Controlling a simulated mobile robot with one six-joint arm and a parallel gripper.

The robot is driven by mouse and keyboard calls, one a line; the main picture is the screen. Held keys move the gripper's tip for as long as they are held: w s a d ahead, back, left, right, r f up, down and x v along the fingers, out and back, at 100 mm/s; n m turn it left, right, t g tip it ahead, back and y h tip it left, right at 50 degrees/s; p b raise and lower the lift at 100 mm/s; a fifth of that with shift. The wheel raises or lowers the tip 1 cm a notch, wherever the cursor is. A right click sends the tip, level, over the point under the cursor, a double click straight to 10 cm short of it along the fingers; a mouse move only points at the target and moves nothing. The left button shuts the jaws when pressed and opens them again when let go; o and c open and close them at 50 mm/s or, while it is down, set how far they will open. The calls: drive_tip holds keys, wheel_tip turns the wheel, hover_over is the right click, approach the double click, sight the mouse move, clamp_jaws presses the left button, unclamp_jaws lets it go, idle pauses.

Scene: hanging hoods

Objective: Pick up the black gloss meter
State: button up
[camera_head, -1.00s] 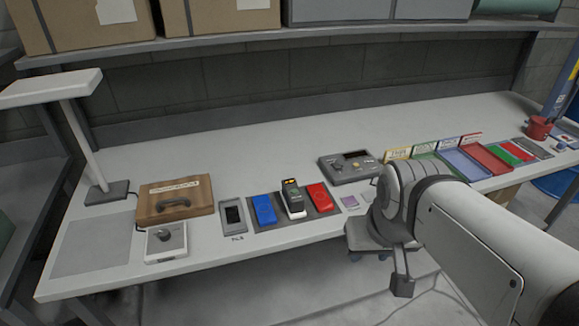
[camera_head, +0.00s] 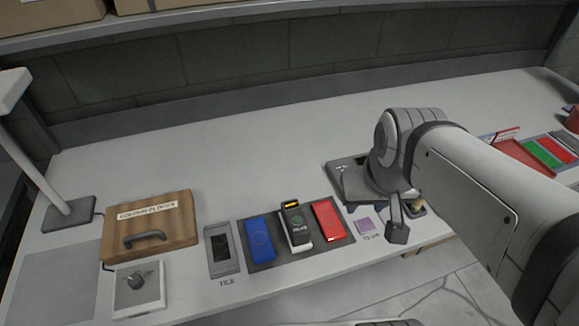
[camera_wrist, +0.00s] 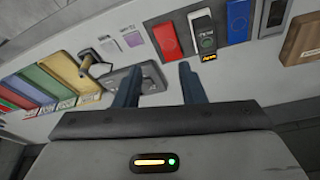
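The black gloss meter (camera_head: 297,226) has a white lower body, a lit orange display and a small green mark. It stands on a grey mat (camera_head: 264,254) between a blue panel (camera_head: 260,238) and a red panel (camera_head: 327,221). In the wrist view the meter (camera_wrist: 203,36) is at the upper right, beyond my gripper's fingertips. My gripper (camera_wrist: 160,70) is open, with two dark blue fingers apart and nothing between them.
A grey tile sample (camera_head: 221,249), a wooden box with a handle (camera_head: 150,226) and a white knob unit (camera_head: 138,289) lie to the left. A grey instrument (camera_wrist: 133,79) is near my fingers. Coloured trays (camera_wrist: 55,82) lie beyond. The table (camera_head: 220,150) is clear behind the meter.

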drive_tip(key=shift+o, duration=0.7)
drive_tip(key=shift+s, duration=0.1)
drive_tip(key=shift+o, duration=0.7)
drive_tip(key=shift+w+f, duration=0.15)
drive_tip(key=shift+w, duration=0.1)
drive_tip(key=o, duration=0.4)
drive_tip(key=shift+n+g, duration=0.7)
drive_tip(key=shift+g, duration=0.1)
drive_tip(key=w+a+f+b, duration=0.1)
drive_tip(key=w+f, duration=0.1)
drive_tip(key=w+a+f, duration=0.2)
drive_tip(key=w+a+f+b, duration=0.1)
drive_tip(key=w+f, duration=0.1)
drive_tip(key=shift+w+a+f+b, duration=0.1)
drive_tip(key=shift+w+a+b, duration=0.05)
drive_tip(key=shift+w+b, duration=0.25)
drive_tip(key=shift+o, duration=0.2)
drive_tip(key=n+g+b, duration=0.2)
hover_over(295, 216)
drive_tip(key=f, duration=0.9)
drive_tip(key=shift+s+d, duration=0.1)
drive_tip(key=shift+d, duration=0.25)
drive_tip(key=shift+a+f, duration=0.15)
drive_tip(key=shift+f, duration=0.1)
drive_tip(key=shift+a+f+p, duration=0.2)
drive_tip(key=shift+f+p, duration=0.35)
drive_tip(key=shift+f, duration=3.2)
